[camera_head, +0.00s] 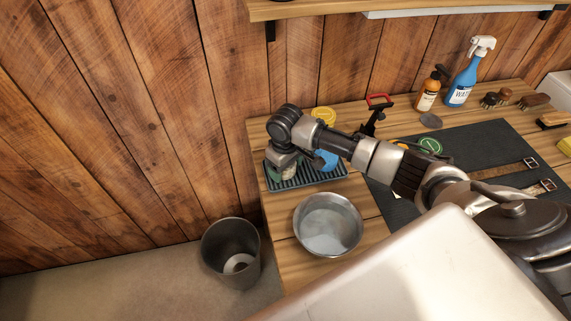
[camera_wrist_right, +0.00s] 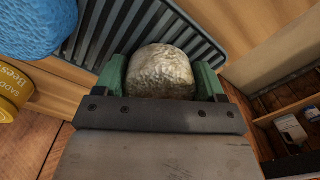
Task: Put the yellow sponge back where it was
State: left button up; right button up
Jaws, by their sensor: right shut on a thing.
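My right gripper (camera_head: 286,168) is over the left part of the dark ribbed tray (camera_head: 320,178), pointing down. In the right wrist view, its green fingers (camera_wrist_right: 160,84) are shut on a pale, rough, rounded sponge-like lump (camera_wrist_right: 160,70), greyish beige rather than clearly yellow. The lump is at the tray's ribs; I cannot tell whether it touches them. A blue sponge (camera_head: 326,159) lies on the tray beside it and also shows in the wrist view (camera_wrist_right: 38,25). A yellow block (camera_head: 565,146), possibly a sponge, shows at the right edge. My left gripper is not in view.
A metal bowl (camera_head: 328,224) stands in front of the tray. A yellow tin (camera_head: 323,115) is behind it. Bottles (camera_head: 462,80), brushes (camera_head: 503,95) and a dark mat (camera_head: 480,145) are to the right. A bin (camera_head: 231,252) stands on the floor.

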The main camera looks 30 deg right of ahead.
jog(key=o, duration=1.1)
jog(key=shift+f, duration=0.1)
notch_tip(320, 180, up, 12)
jog(key=shift+r+b, duration=0.15)
jog(key=shift+b, duration=0.3)
